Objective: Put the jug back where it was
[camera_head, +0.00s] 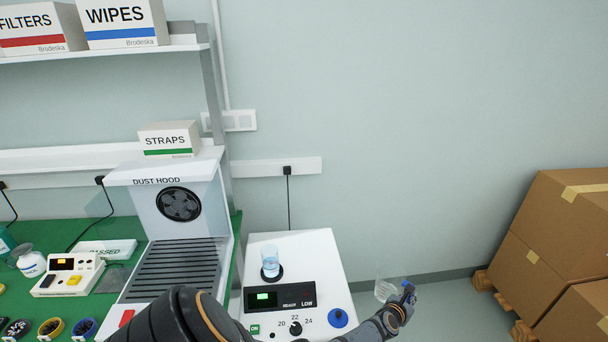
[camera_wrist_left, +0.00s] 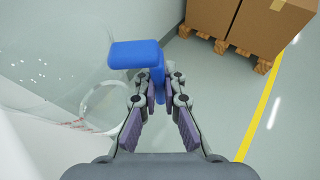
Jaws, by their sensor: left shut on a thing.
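The jug (camera_head: 386,291) is clear with a blue handle (camera_head: 408,288). It is off to the right of the white machine, over the floor. My left gripper (camera_head: 402,304) is shut on its handle. In the left wrist view the blue handle (camera_wrist_left: 137,55) stands between the fingers of my left gripper (camera_wrist_left: 158,95), with the jug's transparent wall (camera_wrist_left: 92,100) to its left. Any contents of the jug are hard to make out. My right gripper is in neither view.
The white machine (camera_head: 325,268) has a display, a dial and a blue knob (camera_head: 338,318). A glass of bluish liquid (camera_head: 270,263) stands on its dark disc. The dust hood (camera_head: 160,182) stands left of it. Cardboard boxes (camera_head: 555,225) on pallets stand at right.

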